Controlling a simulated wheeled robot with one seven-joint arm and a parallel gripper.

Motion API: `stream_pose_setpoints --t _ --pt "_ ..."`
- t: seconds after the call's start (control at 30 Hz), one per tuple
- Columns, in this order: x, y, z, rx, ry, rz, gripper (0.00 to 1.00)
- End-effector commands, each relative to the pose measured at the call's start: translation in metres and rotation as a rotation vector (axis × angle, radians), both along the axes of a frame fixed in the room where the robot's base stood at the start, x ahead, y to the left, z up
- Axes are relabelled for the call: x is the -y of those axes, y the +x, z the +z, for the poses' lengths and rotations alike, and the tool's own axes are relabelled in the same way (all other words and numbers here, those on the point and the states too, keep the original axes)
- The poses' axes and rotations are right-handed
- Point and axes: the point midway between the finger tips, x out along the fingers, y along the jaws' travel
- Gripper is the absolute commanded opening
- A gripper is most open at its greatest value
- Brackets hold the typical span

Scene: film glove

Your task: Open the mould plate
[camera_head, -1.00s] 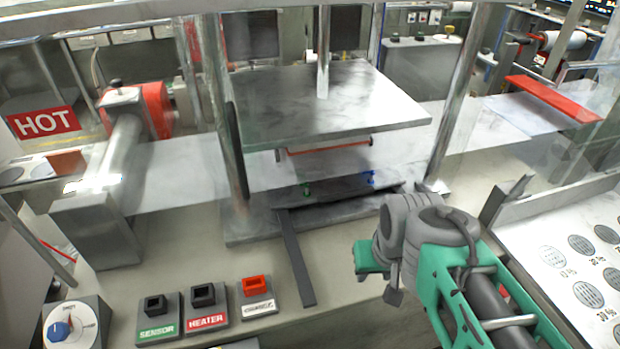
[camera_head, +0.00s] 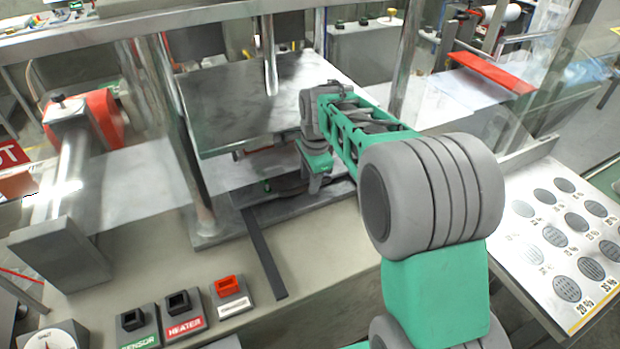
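The mould plate is a large grey metal slab (camera_head: 245,95) held level between upright posts, with a rod rising from its top. Below it lies a dark lower plate (camera_head: 275,210) with a flat dark bar (camera_head: 262,252) sticking out toward the front. I cannot tell whether the two plates are joined. My gripper (camera_head: 318,180) is at the slab's front right edge, above the lower plate. My own green and grey arm hides the right part of both plates. The fingertips are too small and hidden to tell open from shut, or whether they touch anything.
Sensor (camera_head: 137,325), heater (camera_head: 184,313) and red-topped (camera_head: 230,295) switch boxes stand at the front left. A roller stand (camera_head: 70,190) is at left. Metal posts (camera_head: 180,140) flank the plates. A sloped panel with dark discs (camera_head: 565,235) is at right. The front bench is mostly clear.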

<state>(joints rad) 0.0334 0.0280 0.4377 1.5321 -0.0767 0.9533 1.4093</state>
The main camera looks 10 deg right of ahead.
Motion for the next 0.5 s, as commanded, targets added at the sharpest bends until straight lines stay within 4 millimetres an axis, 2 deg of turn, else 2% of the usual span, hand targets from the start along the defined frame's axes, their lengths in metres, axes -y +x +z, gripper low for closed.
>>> stream_pose_setpoints --t 0.13,0.37,0.5 --pt "-0.0005 0.0024 -0.0115 0.001 0.0 0.001 0.38" --pt "-0.0004 0.0027 -0.0129 0.002 -0.001 0.001 0.38" --pt "-0.0004 0.0027 -0.0127 0.002 -0.001 0.001 0.26"
